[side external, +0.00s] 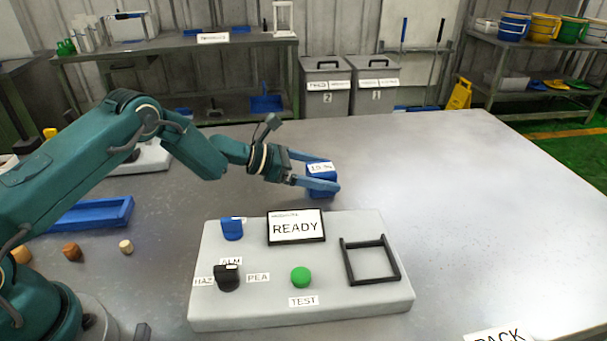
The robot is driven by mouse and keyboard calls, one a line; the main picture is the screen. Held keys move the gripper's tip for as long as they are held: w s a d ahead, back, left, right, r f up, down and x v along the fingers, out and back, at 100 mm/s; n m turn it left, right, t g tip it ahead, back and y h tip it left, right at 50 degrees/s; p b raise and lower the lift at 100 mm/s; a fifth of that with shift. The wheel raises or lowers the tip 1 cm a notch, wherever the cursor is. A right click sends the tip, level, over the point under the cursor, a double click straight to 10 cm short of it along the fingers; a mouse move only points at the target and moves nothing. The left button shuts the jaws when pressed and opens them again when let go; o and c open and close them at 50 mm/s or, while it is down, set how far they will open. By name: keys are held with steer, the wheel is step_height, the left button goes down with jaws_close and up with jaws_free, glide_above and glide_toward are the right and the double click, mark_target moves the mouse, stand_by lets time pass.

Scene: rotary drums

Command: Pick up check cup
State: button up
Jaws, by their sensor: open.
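A blue cup-like block (322,169) with a white label on its upper part stands on the grey table behind the control panel; I take it to be the check cup. The label's small print is not readable with certainty. My gripper (331,175) reaches it from the left, with its blue fingers open and lying on either side of it. The near finger crosses in front of the cup's lower part and hides some of it. I cannot tell whether either finger touches the cup.
A control panel (350,297) in front carries a READY display (297,227), blue knob (232,229), black knob (227,277), green button (301,277) and black square frame (370,260). A blue tray (90,214) lies left.

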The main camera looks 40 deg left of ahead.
steer(key=c, duration=1.5)
steer(key=shift+r, duration=0.1)
